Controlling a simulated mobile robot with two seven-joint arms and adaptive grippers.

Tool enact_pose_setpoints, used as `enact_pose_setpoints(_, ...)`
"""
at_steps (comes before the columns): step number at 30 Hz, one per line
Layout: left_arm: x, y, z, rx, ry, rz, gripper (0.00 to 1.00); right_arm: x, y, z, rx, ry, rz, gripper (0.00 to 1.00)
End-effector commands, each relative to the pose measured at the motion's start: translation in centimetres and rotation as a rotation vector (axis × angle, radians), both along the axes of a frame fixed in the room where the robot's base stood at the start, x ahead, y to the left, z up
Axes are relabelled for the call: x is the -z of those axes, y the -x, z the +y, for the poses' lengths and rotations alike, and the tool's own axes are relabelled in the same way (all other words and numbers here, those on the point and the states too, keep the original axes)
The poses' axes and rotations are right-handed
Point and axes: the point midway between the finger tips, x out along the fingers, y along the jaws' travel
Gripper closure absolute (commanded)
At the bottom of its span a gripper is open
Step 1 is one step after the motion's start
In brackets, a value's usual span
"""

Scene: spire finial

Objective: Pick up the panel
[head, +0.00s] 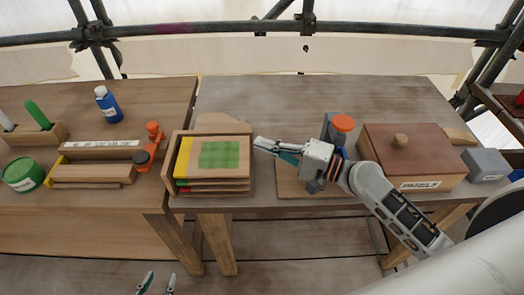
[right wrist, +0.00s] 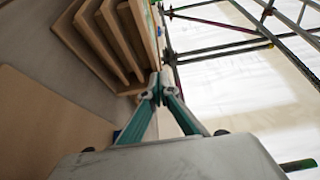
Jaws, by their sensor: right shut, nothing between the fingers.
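Several thin wooden panels sit stacked in an open wooden rack (head: 171,163). The top panel (head: 216,158) has a green square and a yellow left edge; red and green edges show below it. The panels' edges also show as tilted slabs in the right wrist view (right wrist: 118,42). My right gripper (head: 261,143) is shut and empty, its tips just right of the rack; its closed tips are also in the right wrist view (right wrist: 158,88). Whether they touch a panel I cannot tell. My left gripper (head: 158,284) is open and empty at the bottom edge, low in front of the tables.
A lidded wooden box (head: 410,152) with a label stands right of my right arm, beside a grey block (head: 485,164). An orange-topped tool (head: 343,124) stands behind my right wrist. A blue bottle (head: 108,104) and green tin (head: 23,174) stand left. The back of the right table is clear.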

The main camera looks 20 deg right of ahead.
Motion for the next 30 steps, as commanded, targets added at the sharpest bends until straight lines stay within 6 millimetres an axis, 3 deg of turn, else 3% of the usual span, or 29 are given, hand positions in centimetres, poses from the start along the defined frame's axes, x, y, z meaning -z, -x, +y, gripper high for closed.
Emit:
enact_pose_setpoints(2, 0.4, 0.1, 0.0, 0.000, 0.000, 0.003, 0.64, 1.0, 0.0, 0.0, 0.001, -0.003, 0.002, 1.00)
enact_pose_setpoints(9, -1.0, -0.2, 0.0, -0.001, 0.001, -0.008, 0.64, 0.6, 0.6, 0.8, 0.000, 0.001, -0.001, 1.00)
enact_pose_setpoints(18, -1.1, -0.3, 0.0, -0.001, 0.002, -0.011, 0.64, 0.7, 0.7, 1.1, -0.001, 0.001, 0.001, 1.00)
enact_pose_setpoints(27, -1.2, -0.2, 0.0, -0.001, 0.001, -0.006, 0.64, 0.6, 3.4, 5.3, -0.008, 0.000, 0.000, 1.00)
enact_pose_setpoints(30, -1.2, -0.2, 0.0, -0.002, 0.003, -0.007, 0.64, 0.5, 3.8, 5.8, -0.010, -0.001, -0.001, 1.00)
